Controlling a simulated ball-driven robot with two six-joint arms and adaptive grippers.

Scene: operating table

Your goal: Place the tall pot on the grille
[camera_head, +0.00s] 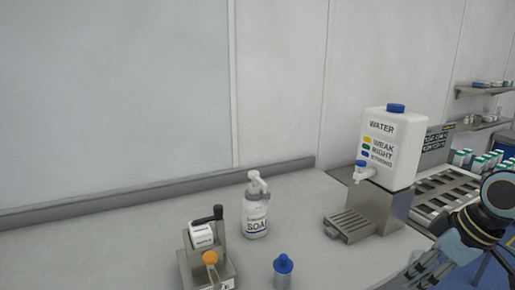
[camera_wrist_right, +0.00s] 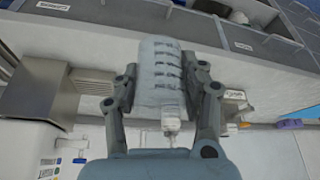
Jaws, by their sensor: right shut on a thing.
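The grille (camera_head: 350,223) is a slatted metal drip tray in front of the water dispenser's steel stand, with nothing on it. It also shows at the left of the right wrist view (camera_wrist_right: 93,82). My right gripper (camera_head: 420,268) is at the lower right edge of the head view, right of and nearer than the grille. In the wrist view its fingers (camera_wrist_right: 163,82) are shut on a pale grey cylinder with rows of dark marks, apparently the tall pot (camera_wrist_right: 161,65). The pot cannot be made out in the head view. My left gripper is not in view.
A white water container (camera_head: 392,150) with a tap (camera_head: 362,171) overhangs the grille. A soap bottle (camera_head: 256,208), a metal dispenser (camera_head: 207,255) and a blue-capped bottle (camera_head: 283,270) stand to the left. A slotted rack (camera_head: 440,195) is at right. The counter between is clear.

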